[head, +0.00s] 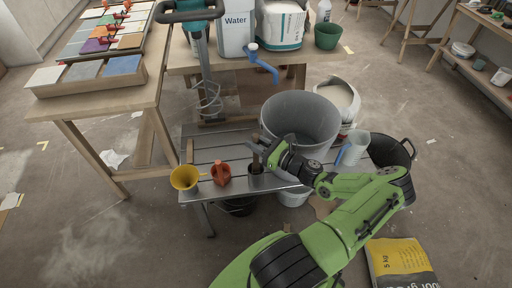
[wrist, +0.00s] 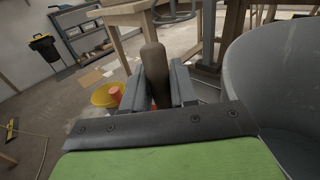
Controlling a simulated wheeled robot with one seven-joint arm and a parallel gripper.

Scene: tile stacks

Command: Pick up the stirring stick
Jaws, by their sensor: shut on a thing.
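In the wrist view the stick (wrist: 154,66) rises between the two fingers of my gripper (wrist: 158,88). My gripper (head: 263,152) is shut on the stick above the cup. The stick's lower end is hidden, so I cannot tell whether it is still inside the cup.
A large grey tub (head: 300,122) stands close behind and right of my gripper. An orange-red tool (head: 221,174) and a yellow cup (head: 185,178) sit to the left on the bench (head: 205,148). A clear container (head: 353,148) stands at the right.

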